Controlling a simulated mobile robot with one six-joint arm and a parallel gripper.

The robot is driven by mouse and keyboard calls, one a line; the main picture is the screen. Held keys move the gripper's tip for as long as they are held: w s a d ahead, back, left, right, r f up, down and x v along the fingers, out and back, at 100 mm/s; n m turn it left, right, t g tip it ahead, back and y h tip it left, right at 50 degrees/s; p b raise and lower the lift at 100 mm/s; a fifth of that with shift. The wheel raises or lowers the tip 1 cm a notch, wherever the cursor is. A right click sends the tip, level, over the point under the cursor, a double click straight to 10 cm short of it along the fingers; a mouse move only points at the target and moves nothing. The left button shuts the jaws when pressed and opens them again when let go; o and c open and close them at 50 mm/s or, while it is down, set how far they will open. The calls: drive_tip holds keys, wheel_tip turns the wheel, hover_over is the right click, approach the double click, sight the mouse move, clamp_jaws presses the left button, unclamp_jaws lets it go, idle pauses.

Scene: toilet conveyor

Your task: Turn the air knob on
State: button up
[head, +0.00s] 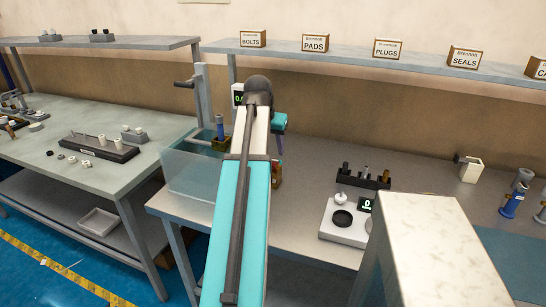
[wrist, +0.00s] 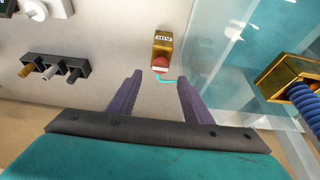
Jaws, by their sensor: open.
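The air knob (wrist: 161,62) is a small red knob on the front of a brass block labelled AIR (wrist: 162,44), seen at top middle in the wrist view. A thin cyan tube runs from near the knob toward the glass tank. My gripper (wrist: 159,83) is open and empty, its two purple fingers pointing toward the block. The knob lies just ahead of the gap between the fingertips, and I see no contact. In the head view my arm hides much of this area; a brass-coloured block (head: 277,174) shows partly beside the arm.
A clear tank (head: 188,175) stands left of my arm in the head view and at right in the wrist view, with a blue ribbed part (wrist: 303,100) on brass. A black rack (head: 362,179) and white scale (head: 343,224) stand to the right. A marble-topped block (head: 440,235) is in front.

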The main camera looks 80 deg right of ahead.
sight(274, 160)
drive_tip(key=shift+x, duration=3.15)
drive_tip(key=shift+a, duration=0.1)
drive_tip(key=shift+s, duration=0.1)
drive_tip(key=c, duration=1)
